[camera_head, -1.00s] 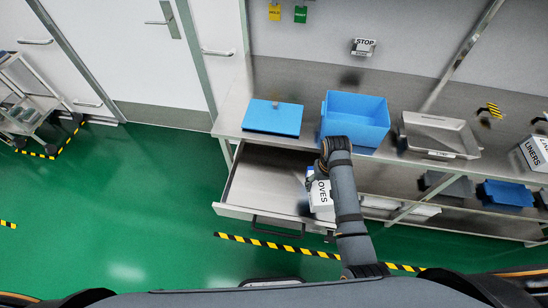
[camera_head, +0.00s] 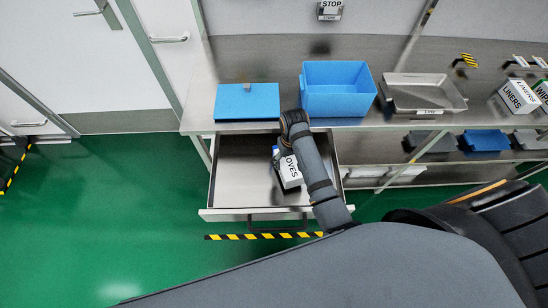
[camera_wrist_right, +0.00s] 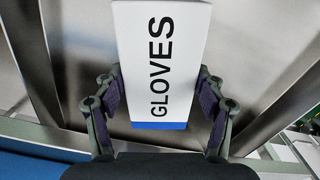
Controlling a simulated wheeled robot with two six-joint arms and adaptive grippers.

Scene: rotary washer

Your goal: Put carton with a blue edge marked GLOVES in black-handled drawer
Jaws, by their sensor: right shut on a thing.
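The white GLOVES carton (camera_head: 290,172) with a blue edge is held by my right gripper (camera_head: 280,151) over the right part of the open drawer (camera_head: 242,176). In the right wrist view the carton (camera_wrist_right: 160,60) sits between both fingers of the right gripper (camera_wrist_right: 160,100), its blue edge toward the palm. The drawer is pulled out below the bench and its inside looks empty. Its black handle (camera_head: 268,228) shows at the front. I cannot tell whether the carton touches the drawer floor. My left gripper is not in view.
On the bench stand a blue lid or board (camera_head: 247,103), a blue bin (camera_head: 338,92), a metal tray (camera_head: 424,94) and a LINERS carton (camera_head: 519,97). A lower shelf holds a blue bin (camera_head: 486,140). Striped floor tape (camera_head: 226,237) runs before the drawer. Green floor is clear at left.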

